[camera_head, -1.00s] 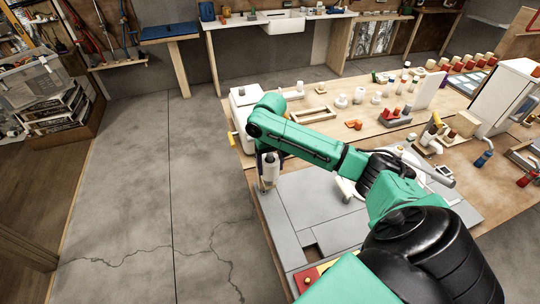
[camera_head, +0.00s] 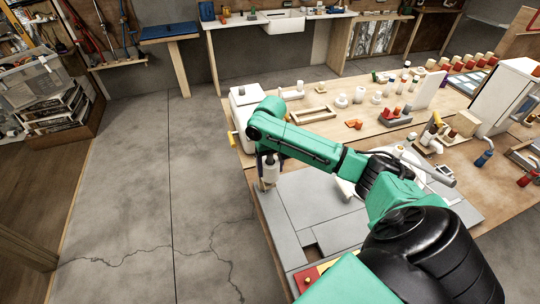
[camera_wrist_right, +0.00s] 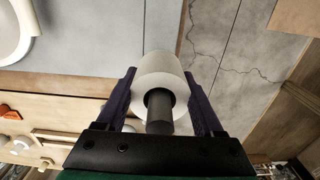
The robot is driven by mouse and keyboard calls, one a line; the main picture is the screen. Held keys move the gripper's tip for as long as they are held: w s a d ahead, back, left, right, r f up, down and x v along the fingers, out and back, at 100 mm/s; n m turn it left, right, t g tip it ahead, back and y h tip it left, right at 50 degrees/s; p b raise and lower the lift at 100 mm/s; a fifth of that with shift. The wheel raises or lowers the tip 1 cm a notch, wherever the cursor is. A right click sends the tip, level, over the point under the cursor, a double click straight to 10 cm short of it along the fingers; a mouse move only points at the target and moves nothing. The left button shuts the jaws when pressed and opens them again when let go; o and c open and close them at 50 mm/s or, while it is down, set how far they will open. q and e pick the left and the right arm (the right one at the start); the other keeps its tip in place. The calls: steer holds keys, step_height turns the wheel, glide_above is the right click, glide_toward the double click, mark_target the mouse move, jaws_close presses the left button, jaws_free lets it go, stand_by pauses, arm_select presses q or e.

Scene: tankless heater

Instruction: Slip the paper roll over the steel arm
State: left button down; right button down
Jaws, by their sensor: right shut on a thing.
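The white paper roll (camera_wrist_right: 163,78) is between the two purple fingers of my right gripper (camera_wrist_right: 162,100) in the right wrist view. A dark grey cylinder (camera_wrist_right: 159,112) sits in the roll's near opening and sticks out towards the camera. I cannot tell whether it is the steel arm. In the head view the roll (camera_head: 270,172) hangs roughly upright at the end of my right arm, near the left edge of the grey panels. My right gripper (camera_head: 269,163) is shut on it there. A thin steel-coloured rod (camera_head: 432,167) shows beyond my forearm. My left gripper is not in view.
Grey panels (camera_head: 319,208) cover the near left of the workbench. A white box (camera_head: 243,105) stands at its left corner. Fittings and a wooden frame (camera_head: 313,115) lie further back. Open concrete floor (camera_head: 140,180) lies to the left.

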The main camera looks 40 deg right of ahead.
steer(key=shift+f, duration=0.15)
jaws_free()
stand_by(0.4)
step_height(320, 180, up, 9)
steer(key=shift+r+b, duration=0.2)
steer(key=shift+b, duration=0.8)
step_height(320, 180, up, 5)
steer(key=shift+r+p, duration=0.15)
steer(key=shift+p, duration=0.65)
